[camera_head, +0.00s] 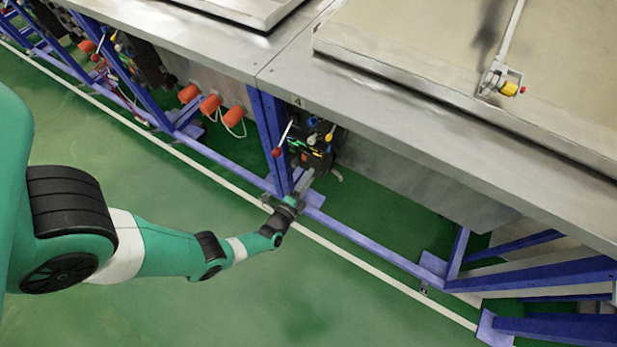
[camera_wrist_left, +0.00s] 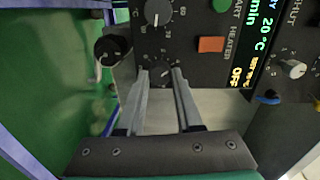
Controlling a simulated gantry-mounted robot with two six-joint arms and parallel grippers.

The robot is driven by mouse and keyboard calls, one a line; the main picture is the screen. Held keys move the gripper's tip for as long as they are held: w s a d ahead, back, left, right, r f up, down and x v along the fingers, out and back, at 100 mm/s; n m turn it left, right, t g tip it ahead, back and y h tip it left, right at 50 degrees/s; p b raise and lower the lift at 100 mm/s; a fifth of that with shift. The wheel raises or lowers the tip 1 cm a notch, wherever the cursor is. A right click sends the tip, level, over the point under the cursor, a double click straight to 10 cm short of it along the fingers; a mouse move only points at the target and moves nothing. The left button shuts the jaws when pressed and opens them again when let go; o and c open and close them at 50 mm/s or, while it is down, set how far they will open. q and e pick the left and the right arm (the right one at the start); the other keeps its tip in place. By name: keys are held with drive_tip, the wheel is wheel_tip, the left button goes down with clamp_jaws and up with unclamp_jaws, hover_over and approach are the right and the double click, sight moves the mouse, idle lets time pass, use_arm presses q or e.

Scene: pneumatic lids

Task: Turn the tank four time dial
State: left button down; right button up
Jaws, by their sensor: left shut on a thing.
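The tank four control panel (camera_head: 312,152) is a dark box under the tank edge, below the number 4. My left gripper (camera_head: 306,180) reaches up to it from the front. In the left wrist view my left gripper (camera_wrist_left: 161,73) has its two fingers on either side of a lower black dial (camera_wrist_left: 163,73), shut on it. A second black dial (camera_wrist_left: 158,12) with numbers around it is above and free. I cannot tell from the labels which of the two is the time dial. My right gripper is not in view.
An orange switch (camera_wrist_left: 211,44) and a lit display (camera_wrist_left: 264,45) are right of the dials. A black knob (camera_wrist_left: 112,46) sticks out on the left. A red-tipped lever (camera_head: 277,152) and a blue frame post (camera_head: 268,130) stand beside the panel. The green floor in front is clear.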

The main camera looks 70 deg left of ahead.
use_arm(q)
drive_tip(key=shift+m, duration=0.7)
drive_tip(key=c, duration=0.6)
unclamp_jaws()
drive_tip(key=shift+p+v, duration=1.75)
drive_tip(key=shift+v, duration=4.1)
